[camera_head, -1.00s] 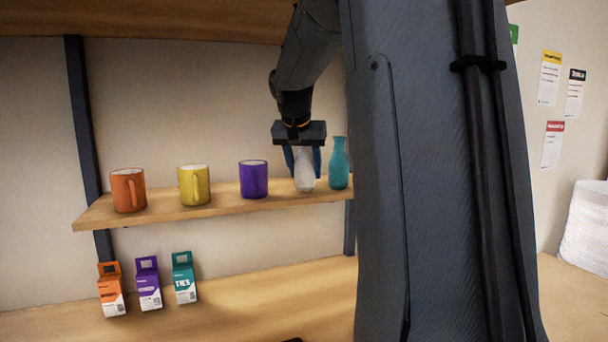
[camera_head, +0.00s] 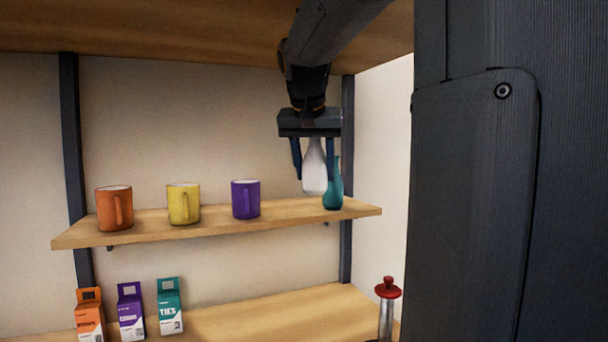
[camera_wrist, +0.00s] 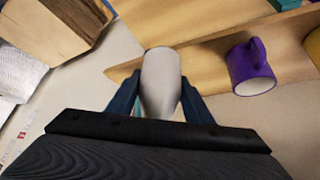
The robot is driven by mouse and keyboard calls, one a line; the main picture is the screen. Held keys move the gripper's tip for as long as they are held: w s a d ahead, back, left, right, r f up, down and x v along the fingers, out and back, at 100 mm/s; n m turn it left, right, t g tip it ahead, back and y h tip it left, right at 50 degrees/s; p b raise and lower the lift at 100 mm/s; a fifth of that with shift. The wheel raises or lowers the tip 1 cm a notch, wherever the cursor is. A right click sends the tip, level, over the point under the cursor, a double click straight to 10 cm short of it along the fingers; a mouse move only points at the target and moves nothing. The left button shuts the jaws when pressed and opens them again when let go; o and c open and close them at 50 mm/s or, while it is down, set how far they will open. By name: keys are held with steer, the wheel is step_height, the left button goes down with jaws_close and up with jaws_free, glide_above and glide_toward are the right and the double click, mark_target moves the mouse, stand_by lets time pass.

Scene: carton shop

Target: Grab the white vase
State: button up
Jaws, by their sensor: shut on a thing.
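The white vase (camera_head: 314,168) hangs upright between the fingers of my gripper (camera_head: 313,160), which is shut on it. Its base is a little above the upper shelf (camera_head: 280,217). In the wrist view the vase (camera_wrist: 161,80) shows pale and rounded between the two dark blue fingers of my gripper (camera_wrist: 160,98). The teal vase (camera_head: 333,190) stands on the shelf just behind and right of the white one, partly hidden by my right finger.
An orange mug (camera_head: 114,209), a yellow mug (camera_head: 184,204) and a purple mug (camera_head: 245,199) stand left on the upper shelf. Below are orange, purple and teal cartons (camera_head: 169,306). A red-topped metal object (camera_head: 387,300) stands at lower right. A board is overhead.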

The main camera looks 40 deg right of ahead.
steer(key=s+a+p, duration=0.1)
steer(key=s+p, duration=0.4)
steer(key=s, duration=0.2)
steer(key=shift+s+a+r, duration=0.2)
steer(key=shift+a+r, duration=0.05)
steer(key=shift+a, duration=0.05)
steer(key=p, duration=0.3)
steer(key=s+p, duration=0.1)
steer(key=p, duration=0.2)
steer(key=shift+s+a+f, duration=0.15)
steer(key=shift+s+a, duration=0.05)
steer(key=shift+a, duration=0.1)
steer(key=shift+a+f, duration=0.1)
steer(key=shift+f, duration=0.05)
